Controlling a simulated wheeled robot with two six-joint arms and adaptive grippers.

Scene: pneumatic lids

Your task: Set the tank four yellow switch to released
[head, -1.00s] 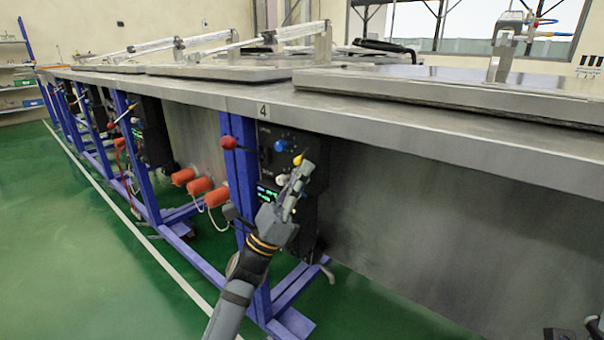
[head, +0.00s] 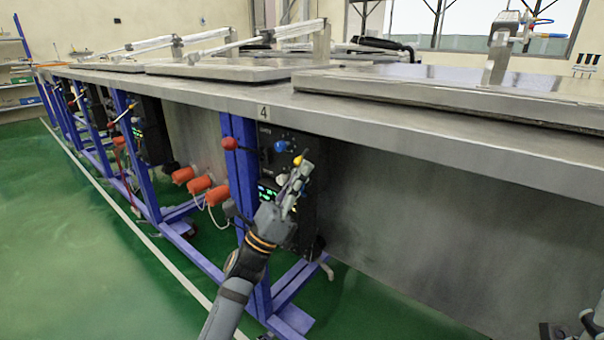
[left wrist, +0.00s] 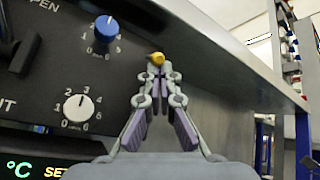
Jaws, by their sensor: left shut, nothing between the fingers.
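The yellow switch (head: 298,160) is on the black control panel (head: 265,150) under the plate marked 4 (head: 263,112). My left gripper (head: 303,168) is shut and empty, with its fingertips right at the yellow switch. In the left wrist view the yellow switch (left wrist: 156,58) shows just beyond the closed fingertips (left wrist: 156,70). I cannot tell whether they touch it, or which position the switch is in. Part of my right arm shows at the lower right edge of the head view; its fingertips are not clear.
A blue knob (left wrist: 106,28) and a white knob (left wrist: 78,108) sit beside the switch. A red knob (head: 229,143) is left of the panel, by the blue post. The steel table edge (head: 400,132) overhangs the panel.

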